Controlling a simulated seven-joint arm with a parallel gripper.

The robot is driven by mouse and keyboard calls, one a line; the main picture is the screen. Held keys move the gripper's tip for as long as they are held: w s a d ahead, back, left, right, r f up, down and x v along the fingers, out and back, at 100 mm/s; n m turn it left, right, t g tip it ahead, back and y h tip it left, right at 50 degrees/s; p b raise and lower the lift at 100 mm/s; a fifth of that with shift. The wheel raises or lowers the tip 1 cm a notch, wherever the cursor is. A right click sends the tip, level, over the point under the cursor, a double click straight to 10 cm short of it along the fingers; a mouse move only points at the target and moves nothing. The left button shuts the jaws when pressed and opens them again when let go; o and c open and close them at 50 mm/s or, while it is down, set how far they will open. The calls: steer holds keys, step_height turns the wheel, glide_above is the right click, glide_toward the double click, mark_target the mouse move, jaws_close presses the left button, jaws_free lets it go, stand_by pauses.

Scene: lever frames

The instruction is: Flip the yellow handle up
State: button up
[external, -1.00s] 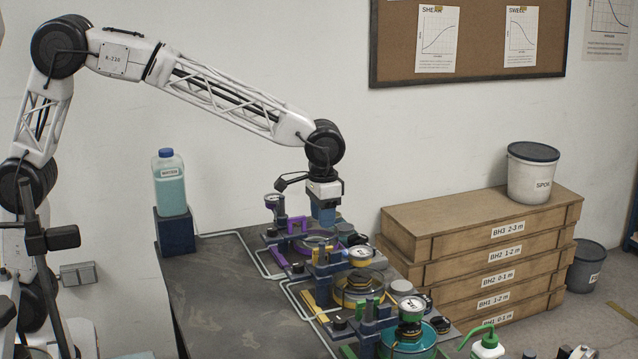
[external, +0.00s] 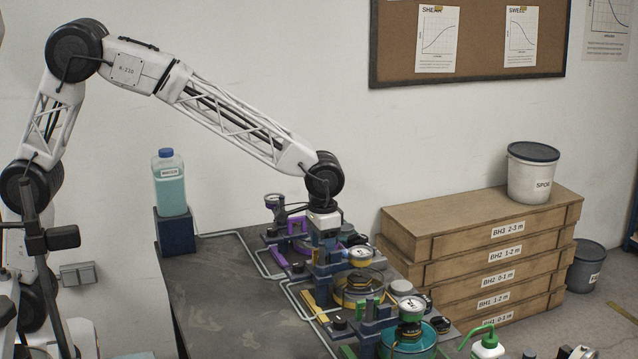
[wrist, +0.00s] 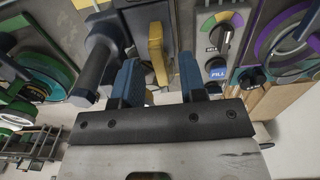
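The yellow handle (wrist: 157,52) shows in the wrist view as a flat bar beside a dark grey cylinder. It also shows in the external view as a yellow strip (external: 315,303) at the front left of the middle device, lying low. My gripper (wrist: 160,80) is open, with one blue finger on each side of the yellow handle's near end. A gap shows between the handle and the right finger; the left finger is closer, and I cannot tell if it touches. In the external view my gripper (external: 325,262) is low over the devices, its fingers partly hidden among them.
A purple device (external: 300,226) stands behind and a teal-and-green device (external: 410,345) in front. The dark bench top (external: 225,290) to the left is clear.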

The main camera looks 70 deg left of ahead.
jaws_close()
steer(key=shift+r, duration=2.65)
steer(key=shift+c, duration=0.7)
jaws_free()
steer(key=shift+o, duration=0.7)
steer(key=shift+f, duration=0.1)
